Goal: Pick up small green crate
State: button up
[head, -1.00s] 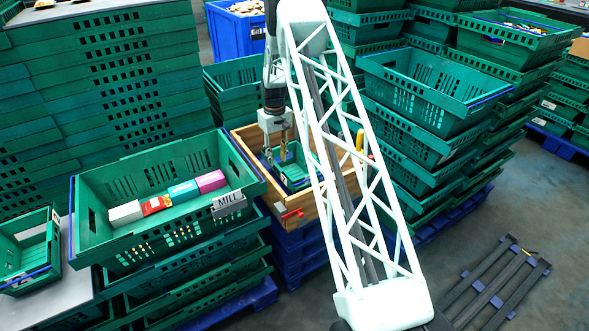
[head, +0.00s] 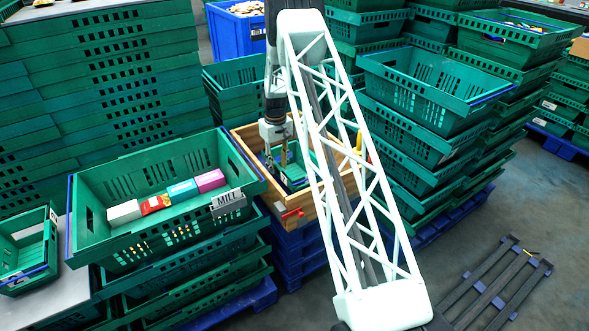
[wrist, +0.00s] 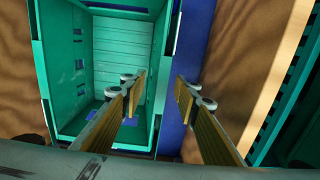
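The small green crate (head: 295,178) lies inside a wooden box (head: 303,212) in the head view, partly hidden by my arm. In the wrist view the small green crate (wrist: 112,55) fills the upper left and looks empty in its visible part. My gripper (wrist: 158,84) is open there, with one finger over the crate's inside and the other outside its right wall. That wall lies between the fingers, with no clear contact. In the head view my gripper (head: 277,162) points down into the wooden box.
A large green crate (head: 110,249) with several small cartons and a "MILL" label stands left of the wooden box. Another small crate (head: 28,262) sits at the far left. Tall green crate stacks (head: 425,125) stand right. Blue material (wrist: 180,125) shows beside the small crate.

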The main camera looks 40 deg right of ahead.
jog(key=shift+f, duration=0.4)
jog(key=shift+c, duration=0.7)
grip_shut()
